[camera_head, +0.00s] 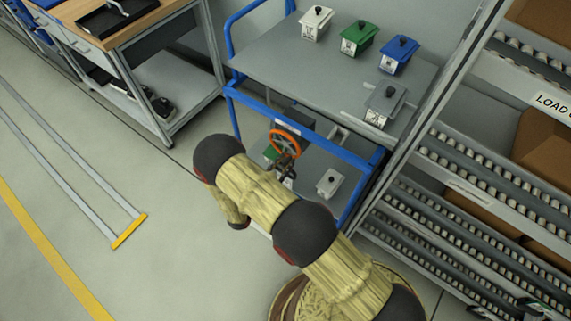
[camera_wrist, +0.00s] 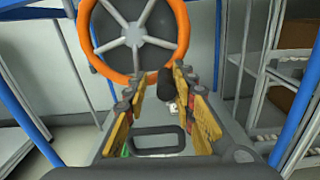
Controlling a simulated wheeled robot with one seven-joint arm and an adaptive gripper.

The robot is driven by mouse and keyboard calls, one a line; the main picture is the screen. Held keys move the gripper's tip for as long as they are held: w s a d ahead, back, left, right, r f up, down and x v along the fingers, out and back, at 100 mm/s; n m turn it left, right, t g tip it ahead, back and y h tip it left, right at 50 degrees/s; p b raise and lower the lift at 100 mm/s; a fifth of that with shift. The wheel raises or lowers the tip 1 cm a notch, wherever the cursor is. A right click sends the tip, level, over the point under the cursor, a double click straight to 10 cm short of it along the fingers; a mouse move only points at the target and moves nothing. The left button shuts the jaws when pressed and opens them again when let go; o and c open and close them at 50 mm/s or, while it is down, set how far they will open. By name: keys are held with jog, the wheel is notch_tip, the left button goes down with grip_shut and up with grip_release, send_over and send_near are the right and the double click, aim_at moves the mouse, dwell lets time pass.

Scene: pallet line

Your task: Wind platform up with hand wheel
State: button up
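The hand wheel (camera_head: 285,142) has an orange rim and grey spokes. It is on the blue-framed cart, below the platform's front edge. It fills the top of the wrist view (camera_wrist: 185,28). A black handle knob (camera_wrist: 166,84) shows at its lower right. My gripper (camera_wrist: 159,76) is open, its yellow-padded fingers on either side of the knob, with gaps visible. Whether either pad touches it I cannot tell. In the head view my gripper (camera_head: 287,173) is just below the wheel, partly hidden by my arm. The grey platform (camera_head: 285,65) is level with the cart's top.
White, green and blue lidded boxes (camera_head: 357,37) and a grey one (camera_head: 383,102) stand on the platform. A white box (camera_head: 330,182) sits on the lower shelf. Blue rails (camera_head: 300,125) cross near the wheel. Roller racks (camera_head: 470,180) stand right, a workbench (camera_head: 165,65) left.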

jog(key=shift+o, duration=1.2)
jog(key=shift+r, duration=0.1)
jog(key=shift+s+d, duration=0.1)
jog(key=shift+s, duration=0.1)
jog(key=v, duration=1.2)
